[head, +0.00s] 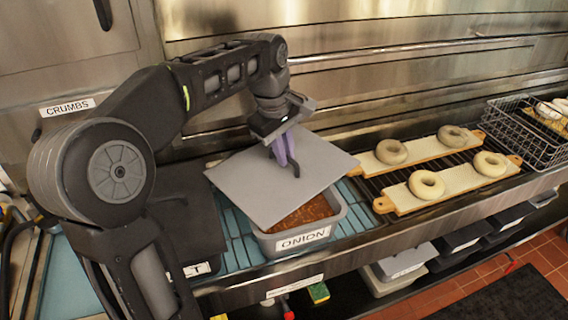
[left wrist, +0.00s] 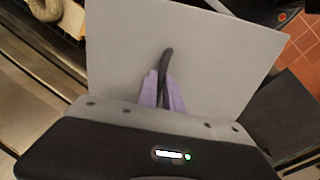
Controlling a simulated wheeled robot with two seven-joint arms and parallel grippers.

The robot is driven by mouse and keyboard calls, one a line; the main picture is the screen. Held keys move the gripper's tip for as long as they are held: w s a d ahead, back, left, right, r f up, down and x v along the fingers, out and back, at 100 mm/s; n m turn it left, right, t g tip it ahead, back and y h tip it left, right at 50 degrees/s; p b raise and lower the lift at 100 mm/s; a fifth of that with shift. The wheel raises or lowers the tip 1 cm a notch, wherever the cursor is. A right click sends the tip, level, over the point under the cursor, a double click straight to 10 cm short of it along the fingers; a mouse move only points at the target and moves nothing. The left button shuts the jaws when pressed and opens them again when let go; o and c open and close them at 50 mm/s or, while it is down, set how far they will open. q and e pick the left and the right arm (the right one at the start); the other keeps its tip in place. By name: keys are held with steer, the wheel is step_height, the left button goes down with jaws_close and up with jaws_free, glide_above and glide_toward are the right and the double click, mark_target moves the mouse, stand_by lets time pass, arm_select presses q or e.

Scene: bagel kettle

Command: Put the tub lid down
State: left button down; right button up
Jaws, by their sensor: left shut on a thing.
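The grey tub lid (head: 255,193) is a flat square plate with a dark loop handle. My left gripper (head: 285,160) is shut on that handle, its purple fingers on either side. The lid is over the tub labelled ONION (head: 330,222), turned and shifted to the left, so the brown filling (head: 300,214) shows at the front right. I cannot tell whether the lid touches the tub's rim. In the left wrist view the lid (left wrist: 215,65) fills the middle, with the gripper (left wrist: 163,90) at its handle. My right gripper is not in view.
A dark-lidded tub (head: 185,215) stands to the left of the onion tub. Two boards (head: 455,180) with bagels lie on the rack to the right, close to the lid's right corner. A wire basket (head: 530,135) stands at the far right. Bins (head: 400,262) sit on the shelf below.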

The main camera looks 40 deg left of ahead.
arm_select(q)
step_height(320, 180, down, 3)
steer(key=shift+f+p, duration=0.1)
steer(key=shift+p, duration=0.2)
steer(key=shift+a+f+p, duration=0.15)
steer(key=shift+p, duration=0.2)
steer(key=shift+w+f, duration=0.1)
steer(key=shift+f, duration=0.05)
steer(key=shift+f, duration=0.1)
steer(key=c, duration=1.5)
jaws_free()
